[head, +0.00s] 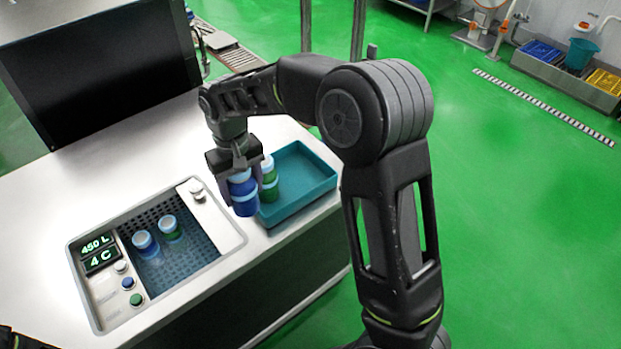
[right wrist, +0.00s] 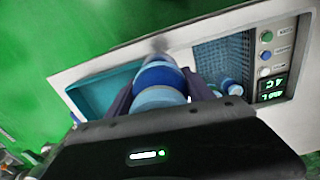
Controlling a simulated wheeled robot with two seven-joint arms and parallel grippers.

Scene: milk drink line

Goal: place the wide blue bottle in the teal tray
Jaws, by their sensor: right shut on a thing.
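My right gripper (head: 243,172) is shut on a wide blue bottle (head: 243,200) with a light blue band. The bottle is upright at the near left edge of the teal tray (head: 311,190); I cannot tell whether it touches anything below. In the right wrist view the blue bottle (right wrist: 160,84) is between the fingers, with the teal tray (right wrist: 99,93) beside it on the left. A green bottle (head: 269,184) with a pale top stands in the tray's left part, partly hidden by the gripper.
A sunken grated basin (head: 190,256) in the white counter (head: 115,185) holds a blue bottle (head: 145,243) and a green bottle (head: 170,228). A panel with displays (head: 99,250) and buttons is at its left. The tray's right part is empty. A dark box stands behind.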

